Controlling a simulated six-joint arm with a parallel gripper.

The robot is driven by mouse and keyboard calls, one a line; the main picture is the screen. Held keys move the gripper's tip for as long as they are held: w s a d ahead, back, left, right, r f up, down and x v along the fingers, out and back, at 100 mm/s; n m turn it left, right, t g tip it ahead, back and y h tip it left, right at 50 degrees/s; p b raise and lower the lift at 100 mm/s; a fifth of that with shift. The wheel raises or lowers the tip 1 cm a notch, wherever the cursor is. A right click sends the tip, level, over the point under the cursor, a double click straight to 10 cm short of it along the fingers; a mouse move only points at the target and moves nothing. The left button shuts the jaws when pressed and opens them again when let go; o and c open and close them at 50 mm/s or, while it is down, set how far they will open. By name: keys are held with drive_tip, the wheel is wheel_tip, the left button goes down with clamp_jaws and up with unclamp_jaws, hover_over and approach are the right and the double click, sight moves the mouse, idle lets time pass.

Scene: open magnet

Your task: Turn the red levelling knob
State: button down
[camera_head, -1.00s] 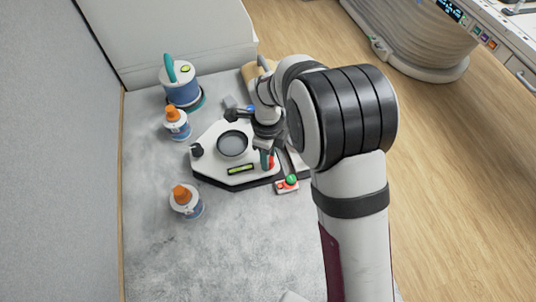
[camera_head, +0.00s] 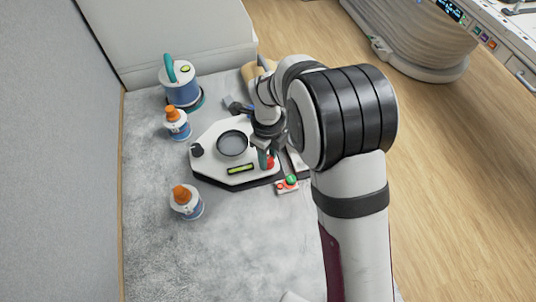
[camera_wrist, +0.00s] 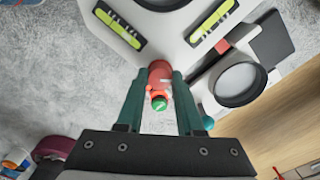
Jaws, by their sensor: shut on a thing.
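The red levelling knob (camera_head: 270,163) is at the front right corner of a white levelling plate (camera_head: 208,164). In the wrist view the red knob (camera_wrist: 160,70) sits between the two teal fingertips of my gripper (camera_wrist: 160,76), which are closed on its sides. In the head view my gripper (camera_head: 263,158) comes down over that corner, and its arm hides part of the plate's right side. A green vial (camera_head: 241,169) lies along the plate's front edge. Two green vials (camera_wrist: 122,28) show in the wrist view.
A small box with a green button (camera_head: 291,180) stands just right of the plate, close to my fingers. Orange-capped bottles (camera_head: 187,201) and a blue-and-white container (camera_head: 180,85) stand to the left. The front of the grey surface is clear.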

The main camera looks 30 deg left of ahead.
drive_tip(key=c, duration=0.5)
unclamp_jaws()
drive_tip(key=shift+c, duration=0.2)
wheel_tip(320, 180, up, 16)
drive_tip(key=shift+f, duration=0.15)
